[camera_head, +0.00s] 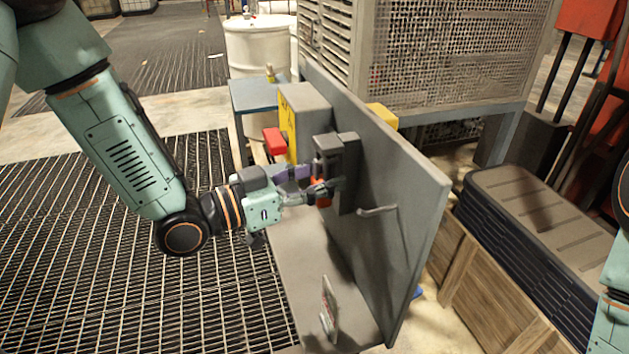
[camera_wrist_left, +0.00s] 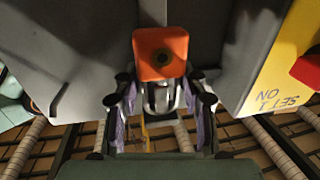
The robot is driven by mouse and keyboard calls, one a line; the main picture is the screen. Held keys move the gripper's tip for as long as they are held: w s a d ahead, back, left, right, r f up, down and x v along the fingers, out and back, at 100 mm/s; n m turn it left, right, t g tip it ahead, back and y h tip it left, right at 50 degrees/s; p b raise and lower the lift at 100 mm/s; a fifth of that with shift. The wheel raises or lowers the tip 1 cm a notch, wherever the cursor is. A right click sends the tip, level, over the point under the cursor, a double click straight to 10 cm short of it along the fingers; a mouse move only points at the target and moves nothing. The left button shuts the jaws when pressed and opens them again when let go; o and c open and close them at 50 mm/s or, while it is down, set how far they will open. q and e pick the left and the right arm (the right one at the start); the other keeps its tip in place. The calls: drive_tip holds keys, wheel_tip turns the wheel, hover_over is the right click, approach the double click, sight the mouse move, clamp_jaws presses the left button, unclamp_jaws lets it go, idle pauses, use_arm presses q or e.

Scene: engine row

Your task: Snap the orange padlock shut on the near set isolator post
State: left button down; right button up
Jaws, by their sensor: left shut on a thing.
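The orange padlock (camera_wrist_left: 160,53) shows in the wrist view with its metal shackle (camera_wrist_left: 160,97) between my left gripper's fingers. In the head view only a little of the padlock (camera_head: 323,199) shows past the fingers. My left gripper (camera_head: 318,184) is shut on the padlock at the grey upright panel; its fingers also show in the wrist view (camera_wrist_left: 162,108). A dark grey bracket-like block (camera_head: 336,146) on the panel is right at the fingertips and may be the isolator post. I cannot tell whether the shackle is around it. My right gripper is out of view.
A yellow box (camera_head: 289,118) with a red handle (camera_head: 275,141) stands behind the gripper; lettering shows on it in the wrist view. A grey peg (camera_head: 377,210) juts from the panel (camera_head: 415,225). A small sign (camera_head: 328,310) stands on the ledge. Stacked black lids (camera_head: 530,215) are at right.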

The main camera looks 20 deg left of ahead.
use_arm(q)
drive_tip(key=shift+w+d+b, duration=0.2)
drive_tip(key=shift+d+b, duration=0.2)
drive_tip(key=shift+d, duration=0.05)
drive_tip(key=shift+w+d+f, duration=0.1)
drive_tip(key=shift+w+d, duration=0.05)
drive_tip(key=shift+w, duration=0.05)
drive_tip(key=shift+r+p, duration=0.95)
drive_tip(key=shift+r, duration=0.4)
idle(0.3)
drive_tip(key=shift+f, duration=0.25)
drive_tip(key=shift+f+b, duration=0.3)
drive_tip(key=shift+b, duration=0.15)
drive_tip(key=c, duration=0.7)
unclamp_jaws()
